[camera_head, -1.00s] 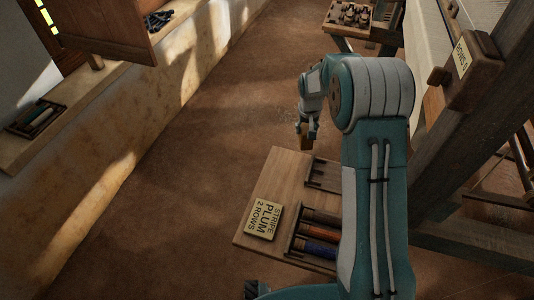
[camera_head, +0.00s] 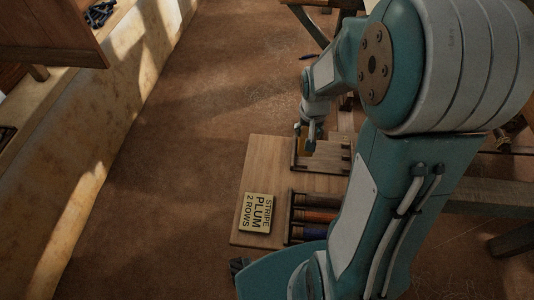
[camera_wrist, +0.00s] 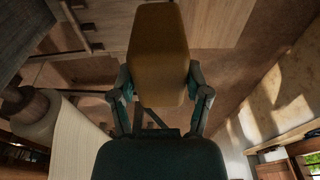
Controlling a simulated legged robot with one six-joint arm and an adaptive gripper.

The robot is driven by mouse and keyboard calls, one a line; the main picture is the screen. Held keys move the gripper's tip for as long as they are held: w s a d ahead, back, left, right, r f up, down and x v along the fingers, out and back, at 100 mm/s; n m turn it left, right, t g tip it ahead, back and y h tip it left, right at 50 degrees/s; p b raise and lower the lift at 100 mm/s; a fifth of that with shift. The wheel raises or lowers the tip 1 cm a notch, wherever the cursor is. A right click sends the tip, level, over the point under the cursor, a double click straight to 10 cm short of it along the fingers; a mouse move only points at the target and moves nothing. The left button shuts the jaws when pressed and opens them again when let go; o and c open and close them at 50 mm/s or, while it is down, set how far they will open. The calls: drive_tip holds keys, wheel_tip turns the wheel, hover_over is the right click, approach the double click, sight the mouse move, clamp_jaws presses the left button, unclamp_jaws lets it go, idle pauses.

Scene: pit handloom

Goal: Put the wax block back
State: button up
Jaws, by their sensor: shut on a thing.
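My gripper (camera_head: 309,130) is shut on the wax block (camera_wrist: 158,55), an amber-brown block that fills the upper middle of the wrist view between the two fingers. In the head view the wax block (camera_head: 308,146) shows small below the fingertips, at the far end of a wooden board. There it is over or beside a shallow framed wooden rack (camera_head: 330,167). I cannot tell whether it touches the rack or the board.
The wooden board (camera_head: 262,165) carries a card reading "STRIPE PLUM 2 ROWS" (camera_head: 257,213) and a rack of coloured spools (camera_head: 312,215). Loom beams (camera_head: 490,200) stand at the right, partly behind my arm. The floor (camera_head: 170,180) left of the board is clear up to a pale ledge wall (camera_head: 75,160).

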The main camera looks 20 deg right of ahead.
drive_tip(key=shift+s, duration=0.6)
drive_tip(key=shift+s+a, duration=0.1)
drive_tip(key=shift+a, duration=0.15)
drive_tip(key=shift+w+a+f, duration=1.5)
drive_tip(key=shift+w+f, duration=0.3)
drive_tip(key=shift+f, duration=0.35)
drive_tip(key=shift+w+a+f, duration=1.45)
drive_tip(key=shift+w+f, duration=0.3)
drive_tip(key=shift+f, duration=0.4)
drive_tip(key=shift+w+a+f, duration=1.5)
drive_tip(key=shift+w+f, duration=0.3)
drive_tip(key=shift+f, duration=0.35)
drive_tip(key=shift+f, duration=0.1)
drive_tip(key=o, duration=1.2)
